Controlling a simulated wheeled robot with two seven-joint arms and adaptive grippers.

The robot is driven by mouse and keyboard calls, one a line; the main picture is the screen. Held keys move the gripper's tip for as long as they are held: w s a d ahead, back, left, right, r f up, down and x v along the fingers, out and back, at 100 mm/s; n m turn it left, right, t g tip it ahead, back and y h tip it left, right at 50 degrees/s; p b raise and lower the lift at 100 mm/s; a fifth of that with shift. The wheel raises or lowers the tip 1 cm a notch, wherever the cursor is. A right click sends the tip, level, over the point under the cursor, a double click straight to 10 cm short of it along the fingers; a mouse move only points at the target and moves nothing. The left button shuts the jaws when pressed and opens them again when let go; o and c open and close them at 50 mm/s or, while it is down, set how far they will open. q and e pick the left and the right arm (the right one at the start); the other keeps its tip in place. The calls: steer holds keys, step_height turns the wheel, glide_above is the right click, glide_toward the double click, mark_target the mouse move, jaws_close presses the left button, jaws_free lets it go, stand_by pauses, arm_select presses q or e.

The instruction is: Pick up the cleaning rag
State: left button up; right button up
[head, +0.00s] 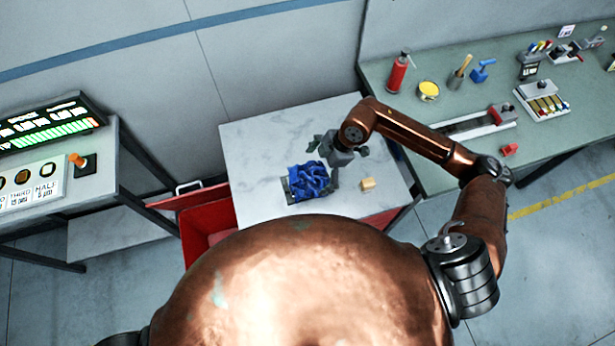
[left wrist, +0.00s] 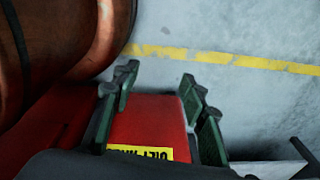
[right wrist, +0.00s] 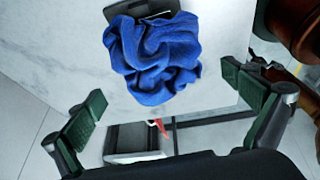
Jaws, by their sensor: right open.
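The cleaning rag (head: 309,181) is a crumpled blue cloth on a small dark plate (head: 287,191) on the pale marble-topped table. It also shows in the right wrist view (right wrist: 152,55), at the top centre, with the dark plate's edge behind it. My right gripper (head: 327,164) is over the table beside the rag. In the right wrist view its fingers (right wrist: 163,86) are wide apart with nothing held between them; the rag appears beyond them. My left gripper (left wrist: 159,77) shows only in the left wrist view, its fingers apart over a red surface (left wrist: 150,118) with a yellow label.
A small wooden block (head: 367,184) lies right of the rag on the marble table (head: 262,140). A red bin (head: 205,222) stands at the table's left. A green workbench (head: 440,110) with several tools is at right, a display console (head: 45,125) at left.

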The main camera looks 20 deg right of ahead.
mark_target(310, 177)
steer(key=p+x, duration=0.1)
steer(key=x, duration=0.2)
steer(key=shift+a+f, duration=0.15)
steer(key=shift+f, duration=0.05)
steer(key=shift+x, duration=0.8)
steer(key=c, duration=0.7)
arm_select(q)
steer(key=shift+w+r, duration=0.1)
steer(key=shift+r, duration=0.45)
arm_select(e)
steer(key=shift+r, duration=0.1)
